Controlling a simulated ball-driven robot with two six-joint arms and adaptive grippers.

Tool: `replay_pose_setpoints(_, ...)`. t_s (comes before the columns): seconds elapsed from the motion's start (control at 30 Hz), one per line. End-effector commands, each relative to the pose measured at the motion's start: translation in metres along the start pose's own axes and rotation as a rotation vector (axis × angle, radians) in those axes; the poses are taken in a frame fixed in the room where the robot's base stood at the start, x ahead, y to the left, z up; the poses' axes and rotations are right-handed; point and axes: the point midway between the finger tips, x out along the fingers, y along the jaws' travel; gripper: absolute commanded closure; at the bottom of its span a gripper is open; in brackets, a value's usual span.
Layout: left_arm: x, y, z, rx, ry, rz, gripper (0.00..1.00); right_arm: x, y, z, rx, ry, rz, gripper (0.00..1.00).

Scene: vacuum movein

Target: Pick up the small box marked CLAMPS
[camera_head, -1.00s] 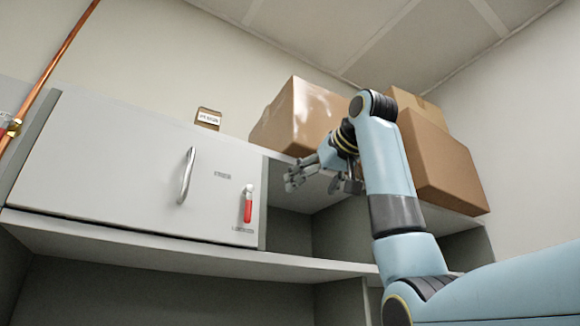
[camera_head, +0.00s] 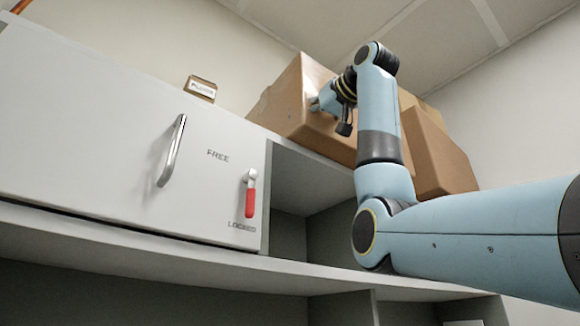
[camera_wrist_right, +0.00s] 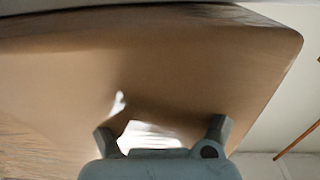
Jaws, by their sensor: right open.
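A small brown box (camera_head: 201,89) with a white label stands on top of the grey cabinet in the head view, left of the big cartons. Its lettering is too blurred to read for sure, so I cannot tell whether it says CLAMPS. I see no other small box. My right gripper (camera_head: 334,108) is raised in front of the nearer big carton, well to the right of the small box. In the right wrist view my right gripper (camera_wrist_right: 162,132) is open, with a brown cardboard surface before its fingers. My left gripper is out of view.
Big cartons, the nearer one (camera_head: 290,100) and another (camera_head: 438,155), stand on the cabinet top. The cabinet door (camera_head: 80,130) is shut, with a metal handle (camera_head: 171,152) and a red-gripped latch (camera_head: 249,195) near LOCKED. An open compartment (camera_head: 300,178) lies to its right.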

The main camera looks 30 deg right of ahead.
Motion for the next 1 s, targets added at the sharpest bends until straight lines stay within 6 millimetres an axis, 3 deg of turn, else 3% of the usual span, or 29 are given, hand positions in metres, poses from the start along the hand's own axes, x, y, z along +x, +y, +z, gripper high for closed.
replay_pose_setpoints(0.1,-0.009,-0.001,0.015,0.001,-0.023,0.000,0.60,0.014,0.000,-0.002,0.000,-0.001,0.000,0.13)
replay_pose_setpoints(0.2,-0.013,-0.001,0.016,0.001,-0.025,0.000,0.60,0.021,0.000,-0.001,0.000,-0.002,0.000,0.13)
replay_pose_setpoints(0.5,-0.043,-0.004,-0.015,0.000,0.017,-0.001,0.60,0.062,-0.001,0.002,0.000,-0.001,0.000,0.13)
replay_pose_setpoints(0.8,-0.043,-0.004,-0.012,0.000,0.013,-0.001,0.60,0.069,-0.001,0.006,0.000,0.001,0.000,0.13)
replay_pose_setpoints(1.0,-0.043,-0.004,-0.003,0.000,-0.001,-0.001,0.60,0.069,-0.001,0.006,0.000,0.001,0.000,0.38)
